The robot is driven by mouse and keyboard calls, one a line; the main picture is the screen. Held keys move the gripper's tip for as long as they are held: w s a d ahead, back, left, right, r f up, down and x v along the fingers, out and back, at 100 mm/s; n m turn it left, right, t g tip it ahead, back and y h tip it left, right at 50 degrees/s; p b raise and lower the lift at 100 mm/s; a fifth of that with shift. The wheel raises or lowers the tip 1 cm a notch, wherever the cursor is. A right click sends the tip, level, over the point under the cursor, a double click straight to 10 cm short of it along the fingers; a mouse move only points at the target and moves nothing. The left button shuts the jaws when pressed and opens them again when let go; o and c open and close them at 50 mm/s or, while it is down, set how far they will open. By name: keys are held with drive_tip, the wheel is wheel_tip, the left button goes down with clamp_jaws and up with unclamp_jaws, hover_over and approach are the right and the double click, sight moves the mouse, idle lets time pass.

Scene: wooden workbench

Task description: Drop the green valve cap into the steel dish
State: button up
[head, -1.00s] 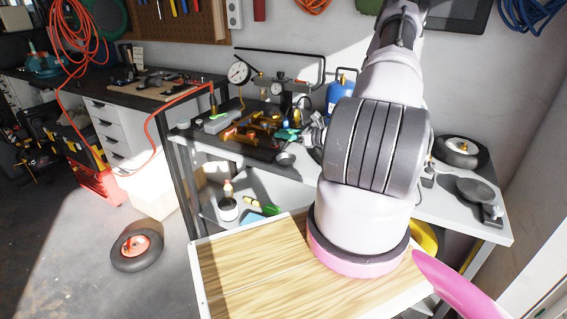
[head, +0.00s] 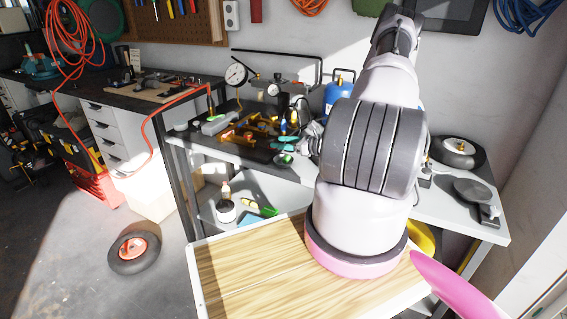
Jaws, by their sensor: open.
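The steel dish (head: 279,163) is a small round grey dish near the front edge of the grey bench top, left of my arm. A small green thing, which looks like the green valve cap (head: 286,159), shows inside the dish. My gripper (head: 284,145) has teal fingertips and hangs just above and behind the dish. It is open and apart from the green cap. The gripper is small in view, and my arm hides the bench to its right.
A pressure gauge (head: 237,75) and a blue gas cylinder (head: 339,92) stand behind. A black wheel (head: 458,152) and a dark round pan (head: 473,191) lie at right.

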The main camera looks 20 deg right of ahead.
drive_tip(key=shift+d, duration=0.1)
drive_tip(key=v, duration=1)
drive_tip(key=shift+s, duration=0.35)
drive_tip(key=shift+d, duration=0.15)
drive_tip(key=shift+r, duration=0.1)
drive_tip(key=s+a+r+n+g, duration=0.2)
drive_tip(key=a+r+n+g, duration=0.4)
drive_tip(key=r, duration=0.5)
drive_tip(key=s+a+r+n+g, duration=0.2)
drive_tip(key=a+r+n+g, duration=0.2)
drive_tip(key=a+r+n, duration=0.5)
drive_tip(key=s+a+r+n+t+h, duration=0.2)
drive_tip(key=s+r+n+h, duration=0.2)
drive_tip(key=s+r, duration=0.4)
drive_tip(key=s+a+r+n+t+h, duration=0.2)
drive_tip(key=s+r, duration=0.6)
drive_tip(key=r, duration=0.4)
drive_tip(key=a+n+h, duration=0.1)
drive_tip(key=n+h, duration=0.1)
drive_tip(key=n, duration=0.1)
drive_tip(key=shift+s+a+r, duration=0.2)
drive_tip(key=shift+s, duration=0.2)
